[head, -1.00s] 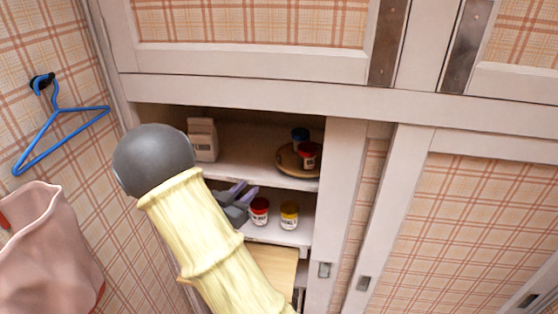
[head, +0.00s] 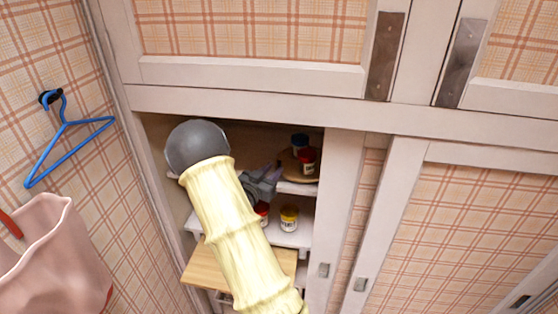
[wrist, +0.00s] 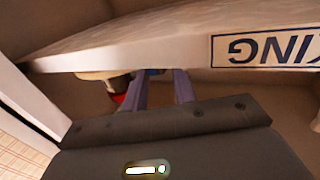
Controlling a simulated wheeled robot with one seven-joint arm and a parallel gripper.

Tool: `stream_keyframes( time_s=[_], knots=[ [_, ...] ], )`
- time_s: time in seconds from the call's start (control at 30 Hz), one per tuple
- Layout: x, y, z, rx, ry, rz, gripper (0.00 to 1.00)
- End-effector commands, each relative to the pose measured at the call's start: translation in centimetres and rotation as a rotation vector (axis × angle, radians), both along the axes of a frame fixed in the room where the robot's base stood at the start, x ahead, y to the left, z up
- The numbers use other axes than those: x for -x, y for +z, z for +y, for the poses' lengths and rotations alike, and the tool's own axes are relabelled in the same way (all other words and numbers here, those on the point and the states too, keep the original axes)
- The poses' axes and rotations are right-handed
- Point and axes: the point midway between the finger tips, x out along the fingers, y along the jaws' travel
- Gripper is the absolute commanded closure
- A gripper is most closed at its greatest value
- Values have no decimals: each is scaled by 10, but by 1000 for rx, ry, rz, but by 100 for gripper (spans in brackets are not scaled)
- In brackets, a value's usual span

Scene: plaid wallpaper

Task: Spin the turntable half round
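The turntable (head: 287,167) is a round wooden disc on the upper shelf of the open cupboard. A jar with a blue top (head: 299,142) and a red jar (head: 307,160) stand on it. My gripper (head: 272,172) is at the upper shelf, just left of the turntable, with its grey-purple fingers pointing towards it. In the wrist view the two fingers of my gripper (wrist: 162,78) are apart, with nothing clearly held between them. Red and blue bits show beyond the fingers there, partly hidden by a pale board. Whether a finger touches the disc cannot be told.
A pale shelf edge with a label (wrist: 265,48) crosses close to my fingers in the wrist view. A yellow jar (head: 289,218) and a partly hidden red-lidded jar stand on the lower shelf. The cupboard's right post (head: 338,200) bounds the opening. A blue hanger (head: 62,130) hangs left.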

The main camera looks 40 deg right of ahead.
Motion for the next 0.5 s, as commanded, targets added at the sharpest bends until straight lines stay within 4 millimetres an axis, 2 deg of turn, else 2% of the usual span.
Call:
stream_keyframes(
  time_s=[0.03,0.2,0.33,0.5],
  knots=[
    [-2,3,-10,1,-4,1,72],
    [-11,2,-32,1,-2,0,72],
    [-14,1,-40,1,-1,1,72],
    [-14,0,-41,1,0,1,72]
  ],
)
